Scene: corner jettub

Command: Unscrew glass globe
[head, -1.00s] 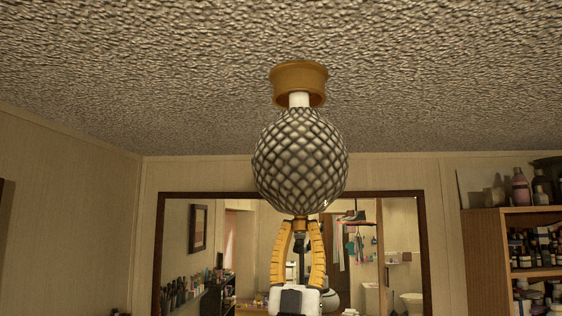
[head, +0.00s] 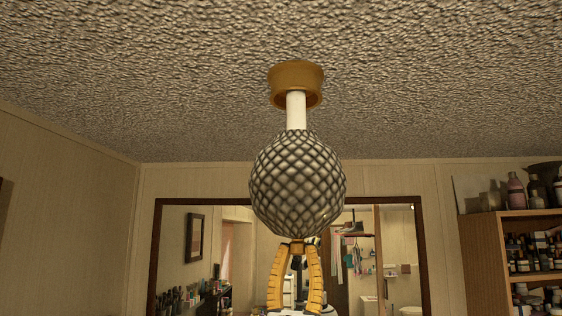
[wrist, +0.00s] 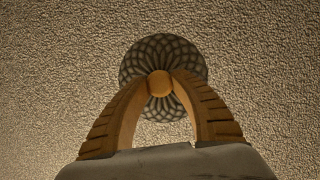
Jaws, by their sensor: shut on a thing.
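The glass globe (head: 297,182) has a diamond-textured grey surface. It hangs below the brass ceiling fixture (head: 296,82), with a length of white stem (head: 296,110) showing between them. My gripper (head: 298,247) is directly under the globe, pointing up, shut on the small brass knob at the globe's bottom. In the wrist view my gripper (wrist: 160,84) has both yellow fingers meeting at the round brass knob, with the globe (wrist: 190,62) behind it. The globe's top opening is hidden from the wrist view.
The textured ceiling (head: 120,70) is close above. A large framed mirror (head: 240,228) is on the wall behind. A wooden shelf (head: 485,262) with bottles stands at the right. The space around the globe is clear.

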